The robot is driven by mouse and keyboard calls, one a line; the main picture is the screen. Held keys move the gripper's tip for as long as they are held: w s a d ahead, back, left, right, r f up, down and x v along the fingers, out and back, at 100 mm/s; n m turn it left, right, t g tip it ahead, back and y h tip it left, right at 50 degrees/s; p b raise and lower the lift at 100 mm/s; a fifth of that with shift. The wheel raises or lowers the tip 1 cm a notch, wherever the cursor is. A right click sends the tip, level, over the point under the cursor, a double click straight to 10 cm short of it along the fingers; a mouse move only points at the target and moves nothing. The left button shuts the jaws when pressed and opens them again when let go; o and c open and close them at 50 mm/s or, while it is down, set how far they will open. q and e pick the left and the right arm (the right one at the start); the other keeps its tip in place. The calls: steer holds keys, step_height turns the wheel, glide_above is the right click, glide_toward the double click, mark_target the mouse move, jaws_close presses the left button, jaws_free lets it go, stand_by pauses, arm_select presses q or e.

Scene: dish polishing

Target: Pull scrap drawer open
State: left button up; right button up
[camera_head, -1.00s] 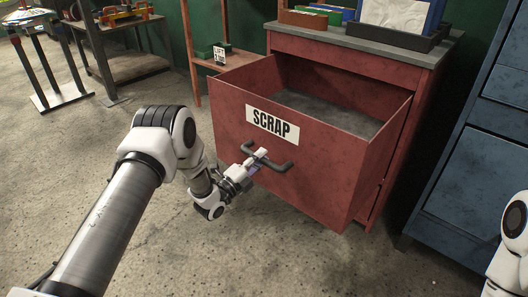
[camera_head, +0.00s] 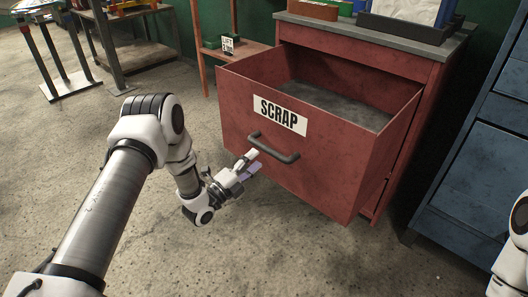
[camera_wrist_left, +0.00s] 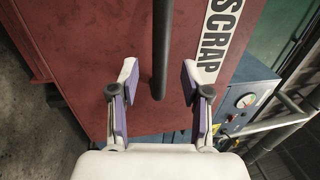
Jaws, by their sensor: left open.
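The red scrap drawer (camera_head: 330,165) stands pulled out of its red cabinet, with its inside showing. A white SCRAP label (camera_head: 280,115) is on its front. The dark bar handle (camera_head: 274,148) sits below the label. My left gripper (camera_head: 252,163) is open and empty just in front of the handle, apart from it. In the left wrist view the handle (camera_wrist_left: 161,50) runs between the two spread fingers (camera_wrist_left: 158,88), touching neither. A small part of my right arm shows at the right edge, but its gripper is not in view.
A blue cabinet (camera_head: 480,170) stands to the right of the red one. A wooden shelf (camera_head: 235,52) and a metal workbench (camera_head: 125,45) are behind on the left. The concrete floor in front of the drawer is clear.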

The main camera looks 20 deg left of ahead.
arm_select(q)
steer(key=v, duration=0.5)
steer(key=shift+s+a, duration=0.1)
steer(key=shift+s, duration=0.25)
steer(key=s+d+f+n+g+y, duration=0.2)
steer(key=s+d+f+n+g, duration=0.3)
steer(key=s+d+f+g, duration=0.5)
steer(key=s+a+f+n+g+y, duration=0.1)
steer(key=s+f+n+g+y, duration=0.15)
steer(key=s+n, duration=0.45)
steer(key=s+a+f+n+g+y, duration=0.1)
steer(key=s+f+n+g, duration=0.35)
steer(key=s, duration=0.45)
steer(key=s+a+f+n+g+y, duration=0.2)
steer(key=s+f+n, duration=0.1)
steer(key=s+n, duration=0.4)
step_height(320, 180, up, 36)
steer(key=m+p, duration=0.1)
steer(key=p, duration=3.4)
steer(key=shift+s+d+p, duration=0.2)
steer(key=shift+s+p, duration=0.1)
steer(key=shift+s, duration=0.05)
